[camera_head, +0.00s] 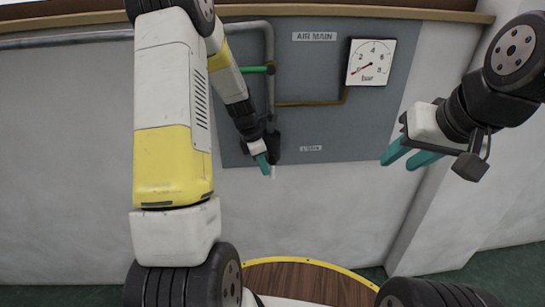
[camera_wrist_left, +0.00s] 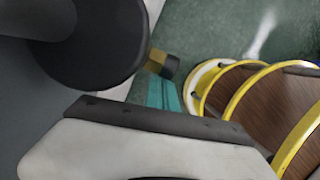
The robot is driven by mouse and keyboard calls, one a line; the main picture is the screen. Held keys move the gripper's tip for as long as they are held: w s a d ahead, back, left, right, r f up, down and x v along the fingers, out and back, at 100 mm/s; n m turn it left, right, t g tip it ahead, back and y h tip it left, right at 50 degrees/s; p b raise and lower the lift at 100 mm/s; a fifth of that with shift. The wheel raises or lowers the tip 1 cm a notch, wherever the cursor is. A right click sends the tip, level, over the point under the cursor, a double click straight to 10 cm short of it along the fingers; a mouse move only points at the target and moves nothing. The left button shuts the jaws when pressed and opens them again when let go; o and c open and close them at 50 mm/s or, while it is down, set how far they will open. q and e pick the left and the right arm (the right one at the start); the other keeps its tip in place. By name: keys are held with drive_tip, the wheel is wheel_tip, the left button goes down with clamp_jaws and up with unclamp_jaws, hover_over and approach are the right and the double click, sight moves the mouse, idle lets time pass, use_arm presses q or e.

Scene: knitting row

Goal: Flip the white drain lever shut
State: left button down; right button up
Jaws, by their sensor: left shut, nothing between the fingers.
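My left gripper (camera_head: 264,164) is shut and empty, its teal fingertips pointing down just below the dark fitting (camera_head: 271,145) at the bottom of the grey pipe. A small white piece (camera_head: 273,172) shows right beside the fingertips; I cannot tell whether it is the drain lever or whether they touch. In the left wrist view the teal fingers (camera_wrist_left: 166,93) lie beside a brass fitting (camera_wrist_left: 158,60) with a dark end, below a large dark cylinder (camera_wrist_left: 85,45). No white lever is clear there. My right gripper (camera_head: 406,159) is open and empty, away from the panel's lower right.
The grey panel carries an AIR MAIN label (camera_head: 314,36), a round-scale gauge (camera_head: 371,63) and a green handle (camera_head: 253,69) on the pipe. A yellow-rimmed wooden surface (camera_head: 305,281) is below. A whitish streak (camera_wrist_left: 262,35) shows over the green floor.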

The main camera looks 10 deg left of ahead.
use_arm(q)
drive_tip(key=shift+f+h, duration=0.2)
drive_tip(key=shift+h, duration=0.5)
drive_tip(key=h, duration=0.2)
drive_tip(key=d+t+h, duration=0.1)
drive_tip(key=h, duration=0.1)
drive_tip(key=f+t+h, duration=0.1)
drive_tip(key=h, duration=0.1)
drive_tip(key=shift+w+d, duration=0.25)
drive_tip(key=shift+d, duration=0.1)
drive_tip(key=h, duration=0.2)
drive_tip(key=d+t+h, duration=0.1)
drive_tip(key=h, duration=0.1)
drive_tip(key=shift+w+d+n+t+h, duration=0.2)
drive_tip(key=shift+n+t+h, duration=0.1)
drive_tip(key=shift+w+d+t+h, duration=0.1)
drive_tip(key=shift+d+t+h, duration=0.3)
drive_tip(key=shift+h, duration=0.8)
drive_tip(key=shift+r, duration=0.15)
approach(271, 169)
drive_tip(key=f, duration=0.3)
drive_tip(key=shift+d+f, duration=0.4)
